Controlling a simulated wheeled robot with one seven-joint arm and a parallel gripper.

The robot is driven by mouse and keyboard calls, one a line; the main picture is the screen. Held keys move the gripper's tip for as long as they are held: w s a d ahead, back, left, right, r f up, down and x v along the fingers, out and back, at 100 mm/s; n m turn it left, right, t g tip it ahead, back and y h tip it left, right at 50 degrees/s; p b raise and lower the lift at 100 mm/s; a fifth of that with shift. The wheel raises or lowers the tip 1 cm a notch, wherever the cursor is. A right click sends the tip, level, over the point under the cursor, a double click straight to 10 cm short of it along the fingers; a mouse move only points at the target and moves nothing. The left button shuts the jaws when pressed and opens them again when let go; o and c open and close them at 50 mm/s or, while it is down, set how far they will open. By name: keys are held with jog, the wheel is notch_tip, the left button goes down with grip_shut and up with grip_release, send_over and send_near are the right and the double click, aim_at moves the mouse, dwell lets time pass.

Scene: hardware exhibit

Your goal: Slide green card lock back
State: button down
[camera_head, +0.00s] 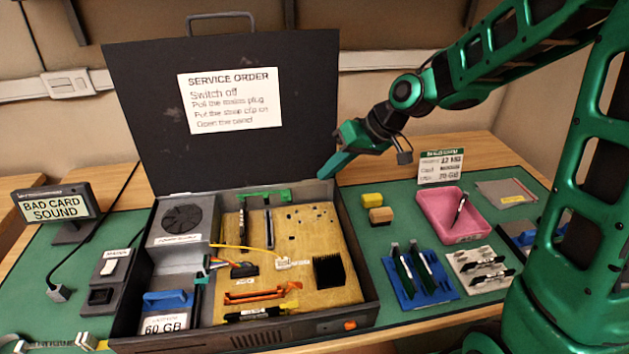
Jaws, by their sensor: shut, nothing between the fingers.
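The green card lock (264,196) is a green bar near the back wall inside the open black computer case (371,302). Dark upright card slots stand just in front of it on the tan board (310,262). I cannot tell how far the lock is slid. My gripper (326,173) is green and shut, with nothing held. It is above the case's back right corner, to the right of the lock and apart from it, pointing down to the left.
The raised lid (150,100) carries a service order sheet (232,100). An orange latch (262,295) and yellow cable (245,248) lie inside the case. On the right are a pink tray (425,208), blue card rack (435,292) and sponge-like blocks (380,215). A monitor (55,207) stands left.

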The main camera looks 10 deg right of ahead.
jog(key=shift+v, duration=1.8)
jog(key=shift+s+d, duration=0.1)
jog(key=shift+d, duration=0.2)
jog(key=s+d+m+g+h, duration=0.3)
jog(key=s+d+m+h, duration=0.3)
jog(key=s+d, duration=1.9)
jog(key=s+f+m, duration=0.1)
jog(key=s+m, duration=0.3)
jog(key=shift+h, duration=0.3)
